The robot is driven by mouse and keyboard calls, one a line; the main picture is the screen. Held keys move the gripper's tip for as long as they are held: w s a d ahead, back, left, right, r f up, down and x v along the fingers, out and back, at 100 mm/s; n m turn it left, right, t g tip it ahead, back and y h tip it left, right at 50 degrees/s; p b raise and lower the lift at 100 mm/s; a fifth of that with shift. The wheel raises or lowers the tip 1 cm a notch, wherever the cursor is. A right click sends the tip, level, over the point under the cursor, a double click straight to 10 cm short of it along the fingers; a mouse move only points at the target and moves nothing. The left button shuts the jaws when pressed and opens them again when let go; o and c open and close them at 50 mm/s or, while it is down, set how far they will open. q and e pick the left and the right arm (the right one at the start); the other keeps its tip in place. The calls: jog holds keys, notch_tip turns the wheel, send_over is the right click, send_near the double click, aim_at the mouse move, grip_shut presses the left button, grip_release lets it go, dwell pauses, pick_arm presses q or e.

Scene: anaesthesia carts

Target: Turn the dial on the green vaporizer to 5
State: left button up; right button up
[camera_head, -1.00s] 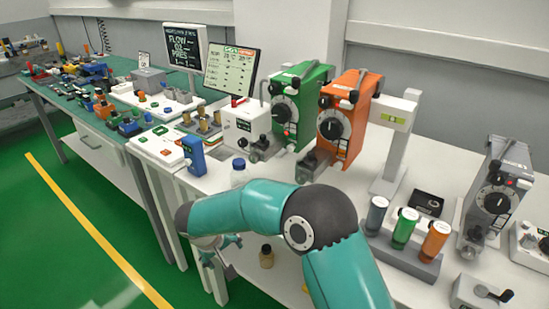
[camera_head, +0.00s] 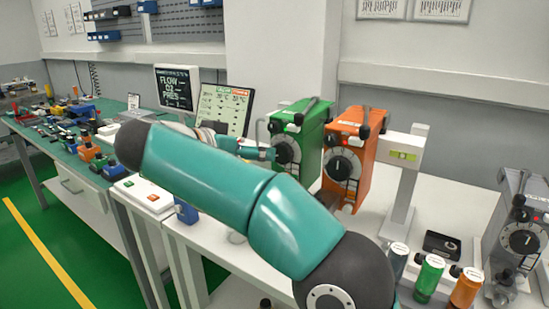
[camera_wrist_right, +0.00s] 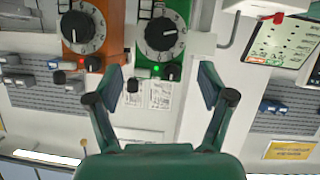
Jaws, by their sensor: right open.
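The green vaporizer (camera_head: 308,128) stands on the white bench. Its black round dial (camera_head: 285,153) faces forward, and my right gripper (camera_head: 266,153) is just left of it, partly overlapping it. In the right wrist view, which looks upside down, the dial (camera_wrist_right: 161,34) lies ahead of my open right gripper (camera_wrist_right: 162,84), roughly centred between the fingers. The fingers look apart from the dial, with nothing between them. The number the dial is set to is too small to read. My left gripper is not in view.
An orange vaporizer (camera_head: 352,147) with a similar dial stands close to the right of the green one. A screen (camera_head: 222,108) stands to its left. Green (camera_head: 429,279) and orange (camera_head: 467,288) bottles and a grey vaporizer (camera_head: 520,235) are farther right.

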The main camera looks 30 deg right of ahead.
aim_at(280, 154)
jog(key=x, duration=1)
jog(key=shift+d+f, duration=0.1)
jog(key=shift+d, duration=0.1)
